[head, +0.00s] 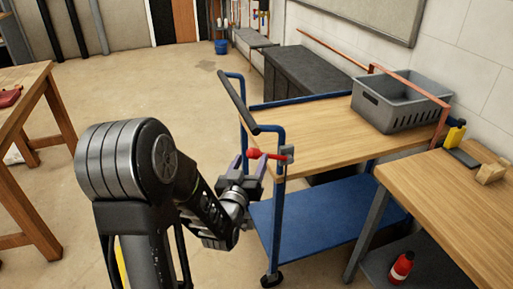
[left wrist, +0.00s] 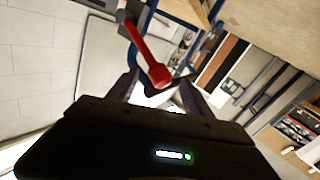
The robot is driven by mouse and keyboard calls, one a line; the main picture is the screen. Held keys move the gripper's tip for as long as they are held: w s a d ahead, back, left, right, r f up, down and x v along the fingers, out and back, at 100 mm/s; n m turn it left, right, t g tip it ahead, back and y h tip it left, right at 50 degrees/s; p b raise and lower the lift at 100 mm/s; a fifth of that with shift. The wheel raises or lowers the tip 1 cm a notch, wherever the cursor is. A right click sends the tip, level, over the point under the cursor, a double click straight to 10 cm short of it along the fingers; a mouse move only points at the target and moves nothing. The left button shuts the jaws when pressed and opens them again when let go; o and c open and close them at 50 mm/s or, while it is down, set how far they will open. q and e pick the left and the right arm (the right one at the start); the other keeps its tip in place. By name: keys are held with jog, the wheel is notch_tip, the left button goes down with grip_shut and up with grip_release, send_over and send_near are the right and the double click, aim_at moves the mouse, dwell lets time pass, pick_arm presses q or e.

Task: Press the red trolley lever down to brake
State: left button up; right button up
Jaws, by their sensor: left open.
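The red lever (head: 256,154) sits on a grey bracket at the near left corner post of the blue trolley (head: 322,163). It sticks out to the left, roughly level, with a round red knob at its end. In the left wrist view the lever (left wrist: 144,54) runs down to its knob, which shows between and beyond the fingertips. My left gripper (head: 248,167) is open and empty, close to the knob and just below it in the head view. I cannot tell whether the fingers touch it. My right gripper is out of view.
A grey crate (head: 385,105) stands on the trolley's wooden top. A wooden bench (head: 455,205) is close on the right, with a red bottle (head: 401,267) on its lower shelf. Another wooden table (head: 25,95) stands left. The floor between is clear.

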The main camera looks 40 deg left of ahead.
aim_at(270, 156)
pick_arm(q)
jog(key=x, duration=0.7)
jog(key=shift+p, duration=0.3)
jog(key=shift+c, duration=0.2)
jog(key=shift+s, duration=0.1)
grip_shut()
jog(key=shift+f, duration=0.15)
